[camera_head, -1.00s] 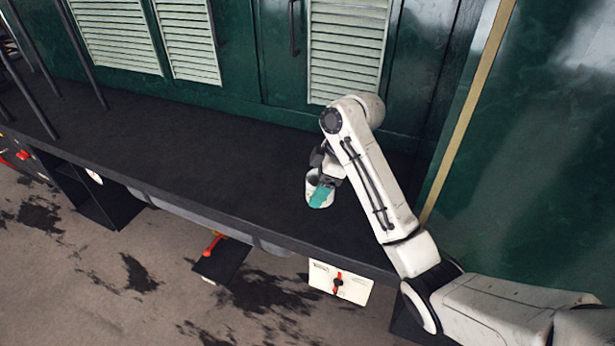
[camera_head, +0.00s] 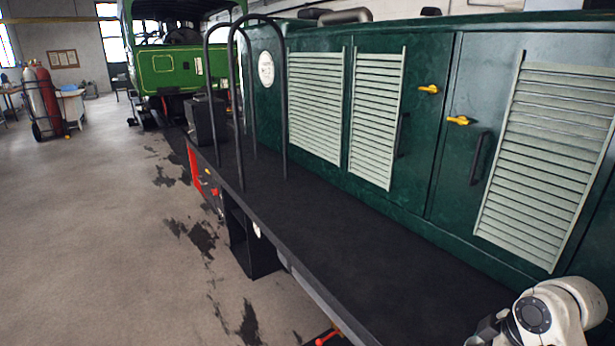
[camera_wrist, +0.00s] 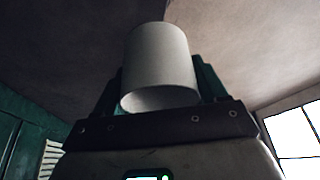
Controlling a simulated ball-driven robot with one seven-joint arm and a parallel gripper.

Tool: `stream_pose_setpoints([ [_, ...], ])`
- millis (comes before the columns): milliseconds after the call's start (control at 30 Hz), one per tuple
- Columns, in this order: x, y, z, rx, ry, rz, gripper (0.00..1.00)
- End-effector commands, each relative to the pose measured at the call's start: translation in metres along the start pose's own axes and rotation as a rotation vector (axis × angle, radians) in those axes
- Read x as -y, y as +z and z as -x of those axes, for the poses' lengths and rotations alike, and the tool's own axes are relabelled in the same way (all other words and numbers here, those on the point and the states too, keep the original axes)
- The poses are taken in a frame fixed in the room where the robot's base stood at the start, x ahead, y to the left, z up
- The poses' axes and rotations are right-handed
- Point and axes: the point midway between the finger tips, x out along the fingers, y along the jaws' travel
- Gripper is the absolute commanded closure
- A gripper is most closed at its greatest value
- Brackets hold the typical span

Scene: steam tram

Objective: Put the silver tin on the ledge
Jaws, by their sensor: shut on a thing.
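The silver tin (camera_wrist: 158,58) is a plain pale grey cylinder in the wrist view. My gripper (camera_wrist: 160,78) is shut on it, with a teal finger on each side. The ledge (camera_head: 360,255) is a long flat black shelf along the green vehicle's side in the head view. Only part of my arm shows at that view's bottom right corner, over the ledge's near end. The tin and fingertips are outside the head view, so the tin's height over the ledge cannot be told.
The green body (camera_head: 440,200) with pale louvres (camera_head: 550,150) and yellow handles walls the ledge's back. Black hoop rails (camera_head: 283,100) and a dark box (camera_head: 205,120) stand at its far end. The middle of the ledge is bare. Gas cylinders (camera_head: 42,98) stand far left.

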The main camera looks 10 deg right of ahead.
Motion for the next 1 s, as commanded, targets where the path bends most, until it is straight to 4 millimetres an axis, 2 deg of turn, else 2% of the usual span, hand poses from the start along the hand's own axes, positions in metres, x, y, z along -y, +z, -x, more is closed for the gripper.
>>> stream_pose_setpoints([
  [167,0.025,-0.018,-0.071,-0.001,0.056,-0.165,0.61],
  [300,0.058,-0.031,-0.138,0.002,0.130,-0.349,0.61],
  [400,0.086,-0.036,-0.179,0.003,0.178,-0.459,0.61],
  [500,0.113,-0.038,-0.209,0.003,0.217,-0.544,0.61],
  [600,0.135,-0.038,-0.230,0.002,0.244,-0.602,0.61],
  [700,0.149,-0.038,-0.241,0.001,0.261,-0.637,0.61],
  [833,0.158,-0.038,-0.247,0.000,0.270,-0.654,0.61],
  [1000,0.159,-0.038,-0.248,0.000,0.271,-0.655,0.61],
])
